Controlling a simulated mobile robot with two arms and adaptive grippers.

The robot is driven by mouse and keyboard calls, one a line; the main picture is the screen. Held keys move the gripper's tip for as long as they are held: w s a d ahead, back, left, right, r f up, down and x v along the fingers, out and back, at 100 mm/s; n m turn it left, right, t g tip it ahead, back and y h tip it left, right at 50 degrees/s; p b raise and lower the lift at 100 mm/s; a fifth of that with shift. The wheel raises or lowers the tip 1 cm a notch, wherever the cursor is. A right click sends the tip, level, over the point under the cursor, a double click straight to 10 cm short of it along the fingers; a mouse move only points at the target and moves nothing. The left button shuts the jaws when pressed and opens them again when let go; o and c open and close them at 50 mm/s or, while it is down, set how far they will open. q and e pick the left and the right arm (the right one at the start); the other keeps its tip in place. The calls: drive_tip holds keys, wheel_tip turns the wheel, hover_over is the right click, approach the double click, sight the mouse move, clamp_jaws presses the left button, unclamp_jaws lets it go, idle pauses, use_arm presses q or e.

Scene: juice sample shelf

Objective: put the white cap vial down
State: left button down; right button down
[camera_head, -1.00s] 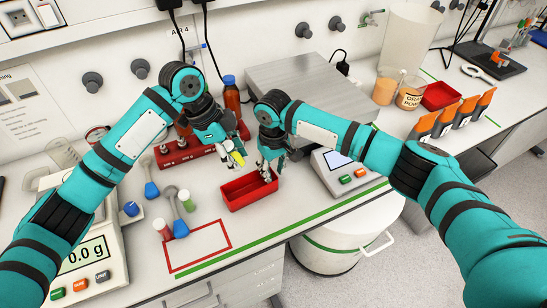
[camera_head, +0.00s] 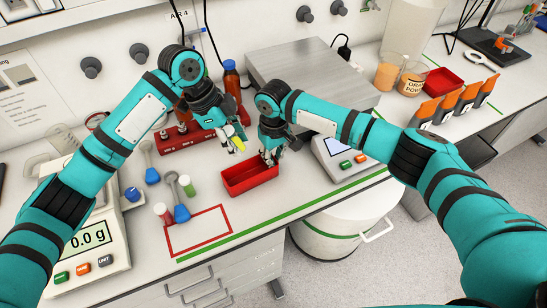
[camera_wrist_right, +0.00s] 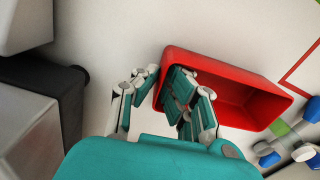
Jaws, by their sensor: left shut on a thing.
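My left gripper (camera_head: 231,140) is shut on a small vial (camera_head: 238,145) with yellow-green on it, held tilted above the bench, behind the red tray (camera_head: 236,192). The fingers cover much of the vial, and its cap is too small to make out clearly. My right gripper (camera_head: 269,157) is at the right end of the tray. In the right wrist view its fingers (camera_wrist_right: 165,82) are apart, at the end wall of the tray (camera_wrist_right: 235,68). Whether they touch the wall is unclear.
A red rack (camera_head: 180,140) with bottles stands behind the left gripper. A red outlined square (camera_head: 200,232) on the bench is empty. A scale (camera_head: 335,155) is to the right.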

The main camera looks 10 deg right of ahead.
sight(245, 175)
use_arm(q)
drive_tip(key=m, duration=0.1)
drive_tip(key=f+m+y, duration=0.1)
drive_tip(key=m, duration=0.1)
drive_tip(key=d+f+m+y, duration=0.1)
drive_tip(key=m, duration=0.1)
drive_tip(key=shift+s+g, duration=0.15)
drive_tip(key=shift+g, duration=0.15)
drive_tip(key=m+y, duration=0.1)
drive_tip(key=m, duration=0.1)
drive_tip(key=f+m, duration=0.1)
drive_tip(key=m, duration=0.1)
drive_tip(key=shift+d+f+m+t+y, duration=0.1)
drive_tip(key=shift+f+m+t+y, duration=0.1)
drive_tip(key=shift+m+t+y, duration=0.2)
drive_tip(key=shift+f+m, duration=0.3)
wheel_tip(245, 175, down, 4)
drive_tip(key=shift+f, duration=2.8)
drive_tip(key=shift+f, duration=0.15)
drive_tip(key=c, duration=1)
unclamp_jaws()
